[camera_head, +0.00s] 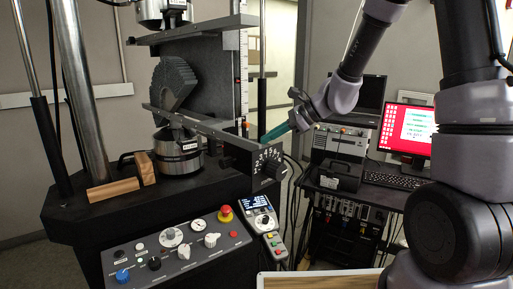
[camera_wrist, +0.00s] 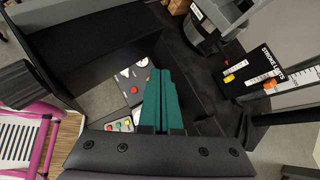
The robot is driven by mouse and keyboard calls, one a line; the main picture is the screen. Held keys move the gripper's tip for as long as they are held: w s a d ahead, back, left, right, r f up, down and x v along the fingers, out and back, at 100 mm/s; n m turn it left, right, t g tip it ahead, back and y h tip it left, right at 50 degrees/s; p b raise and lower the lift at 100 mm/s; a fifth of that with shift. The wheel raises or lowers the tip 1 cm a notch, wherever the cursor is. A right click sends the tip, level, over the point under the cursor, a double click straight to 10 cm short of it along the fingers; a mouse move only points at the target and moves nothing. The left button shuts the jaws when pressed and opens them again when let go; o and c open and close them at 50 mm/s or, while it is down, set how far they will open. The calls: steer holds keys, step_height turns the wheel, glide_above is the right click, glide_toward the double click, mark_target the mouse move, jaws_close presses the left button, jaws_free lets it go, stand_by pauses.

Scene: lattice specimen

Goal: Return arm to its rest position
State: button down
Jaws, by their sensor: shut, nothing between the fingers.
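My gripper (camera_head: 276,132) has two long teal fingers lying together, shut and empty. Whether the fingertips touch the machine cannot be told.
The testing machine holds a dark toothed specimen (camera_head: 172,84) above a round load cell (camera_head: 178,152). A wooden block (camera_head: 113,193) lies on its bed. A red monitor (camera_head: 408,128) and a grey instrument box (camera_head: 338,150) stand on the desk at right. A pink-framed item (camera_wrist: 45,145) shows in the wrist view.

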steer(key=s+d+r+n+t+h, duration=0.2)
steer(key=s+d+r+n+h, duration=0.2)
steer(key=s+d, duration=0.5)
steer(key=s+d+r+n+t+h, duration=0.2)
steer(key=s+d+r+n+h, duration=0.2)
steer(key=s+d+r+n, duration=0.4)
steer(key=s+d+r, duration=0.1)
steer(key=d+r, duration=0.2)
steer(key=shift+s+d+r, duration=0.2)
